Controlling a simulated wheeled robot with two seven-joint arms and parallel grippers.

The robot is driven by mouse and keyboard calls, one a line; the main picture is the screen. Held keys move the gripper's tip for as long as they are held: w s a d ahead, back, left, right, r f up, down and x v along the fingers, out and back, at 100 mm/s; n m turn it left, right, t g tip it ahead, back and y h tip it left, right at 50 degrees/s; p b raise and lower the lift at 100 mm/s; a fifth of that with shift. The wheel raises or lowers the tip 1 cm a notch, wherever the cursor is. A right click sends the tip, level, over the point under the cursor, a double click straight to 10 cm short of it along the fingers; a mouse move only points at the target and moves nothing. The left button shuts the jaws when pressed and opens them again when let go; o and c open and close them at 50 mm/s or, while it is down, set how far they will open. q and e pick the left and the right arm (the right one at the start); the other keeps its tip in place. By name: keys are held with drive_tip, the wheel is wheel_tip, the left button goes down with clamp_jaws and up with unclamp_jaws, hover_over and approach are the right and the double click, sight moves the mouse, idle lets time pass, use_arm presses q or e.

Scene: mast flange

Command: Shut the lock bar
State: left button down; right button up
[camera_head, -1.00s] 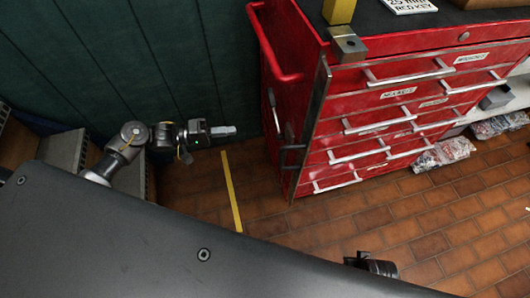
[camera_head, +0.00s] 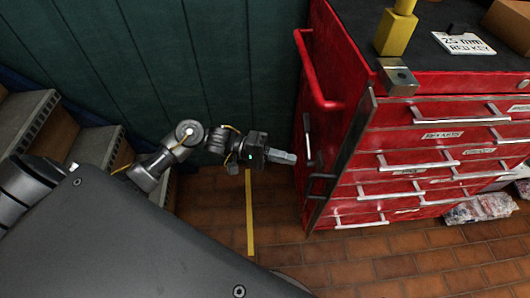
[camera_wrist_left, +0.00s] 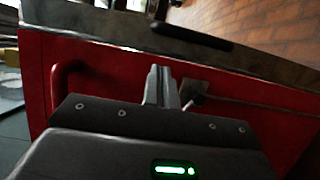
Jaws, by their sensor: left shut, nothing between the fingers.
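The lock bar (camera_head: 345,155) is a long grey metal strip along the front left edge of the red tool cabinet (camera_head: 440,113). It stands beside the drawer fronts, not across them. A dark handle sits low on it. In the wrist view the bar (camera_wrist_left: 120,30) crosses the top, with a dark handle (camera_wrist_left: 190,38). My left gripper (camera_head: 291,158) is shut and empty, left of the cabinet's side, pointing at it. Its fingers also show in the wrist view (camera_wrist_left: 161,88). Whether they touch the cabinet is unclear. My right gripper is not in view.
A red push handle (camera_head: 315,75) and a grey lever (camera_head: 307,137) are on the cabinet's side. A metal block (camera_head: 398,78) sits at its top front corner, near a yellow post (camera_head: 397,30). Steps (camera_head: 25,120) stand at left.

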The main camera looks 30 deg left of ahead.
use_arm(q)
drive_tip(key=d, duration=0.1)
drive_tip(key=s+d, duration=0.2)
drive_tip(key=d, duration=0.1)
